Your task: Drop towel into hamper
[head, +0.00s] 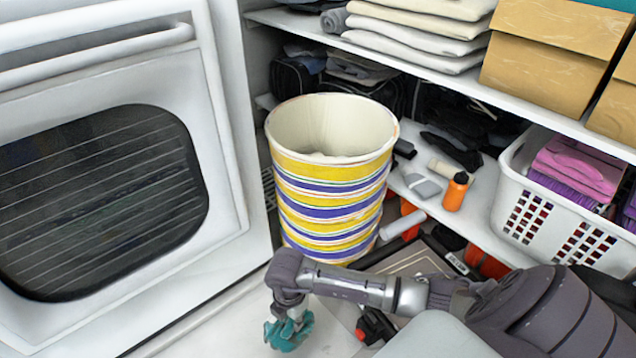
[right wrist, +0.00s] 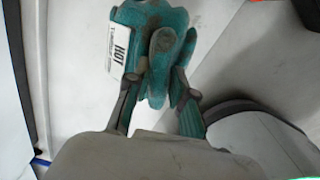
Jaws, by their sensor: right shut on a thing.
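The hamper (head: 333,195) is a tall round bin with yellow, white and purple stripes. It stands upright between the white appliance and the shelves, its open top facing up and a pale inside showing. My right gripper (head: 287,318) is in front of the hamper and low in the head view, apart from it. It is shut on a teal, crumpled towel (head: 289,332). In the right wrist view the towel (right wrist: 152,45) sits between the fingers (right wrist: 158,88), with a white tag reading HOT beside it. My left gripper is not in view.
A white appliance (head: 105,200) with a dark window and a handle fills the left. Shelves on the right hold folded cloths (head: 420,32), tan boxes (head: 550,50), an orange bottle (head: 456,194) and a white basket (head: 540,215). Dark items lie low behind my right arm.

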